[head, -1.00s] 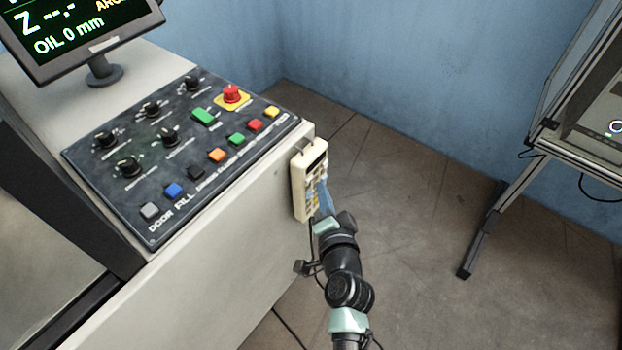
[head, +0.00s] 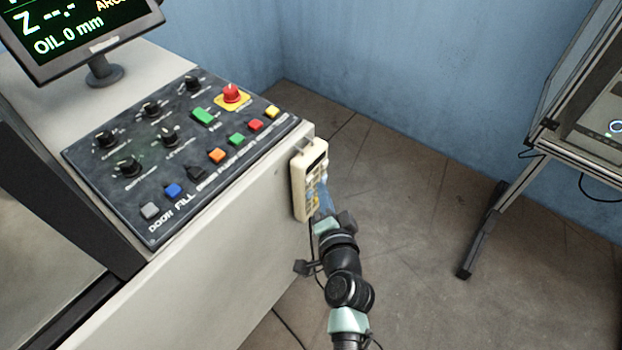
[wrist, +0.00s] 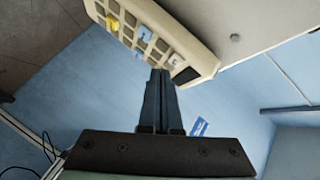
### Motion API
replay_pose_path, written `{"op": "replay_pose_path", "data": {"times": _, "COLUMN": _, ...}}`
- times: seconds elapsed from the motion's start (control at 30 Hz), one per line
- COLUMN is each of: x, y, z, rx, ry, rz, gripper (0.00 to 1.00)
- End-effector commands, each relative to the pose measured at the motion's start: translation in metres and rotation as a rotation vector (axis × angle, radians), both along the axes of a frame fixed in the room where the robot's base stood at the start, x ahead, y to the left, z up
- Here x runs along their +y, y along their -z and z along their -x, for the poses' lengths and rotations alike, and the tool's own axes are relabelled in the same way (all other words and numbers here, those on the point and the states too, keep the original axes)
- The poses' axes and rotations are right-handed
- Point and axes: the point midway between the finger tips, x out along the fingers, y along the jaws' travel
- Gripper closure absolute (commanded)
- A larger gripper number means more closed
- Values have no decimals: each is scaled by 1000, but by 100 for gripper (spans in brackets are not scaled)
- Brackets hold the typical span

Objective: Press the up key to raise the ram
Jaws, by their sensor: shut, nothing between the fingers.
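The cream hand pendant (head: 301,184) hangs on the right side face of the machine, with its keys facing right. In the wrist view the fingertips (wrist: 160,72) overlap the lower edge of the key area, near the display end. I cannot tell whether they touch a key. Key markings are not readable.
The control panel (head: 122,192) with knobs and coloured buttons lies left of the pendant, below a monitor (head: 75,62). A framed stand (head: 520,165) is at the right. The floor (head: 400,200) between them is clear.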

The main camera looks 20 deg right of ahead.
Motion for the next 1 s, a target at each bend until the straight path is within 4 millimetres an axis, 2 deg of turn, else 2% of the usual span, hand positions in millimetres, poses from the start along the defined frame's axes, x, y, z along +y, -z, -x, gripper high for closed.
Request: {"op": "replay_pose_path", "data": {"times": 1.0, "x": 8, "y": 0, "z": -10, "rx": 1, "ry": -1, "rz": 1, "gripper": 100}}
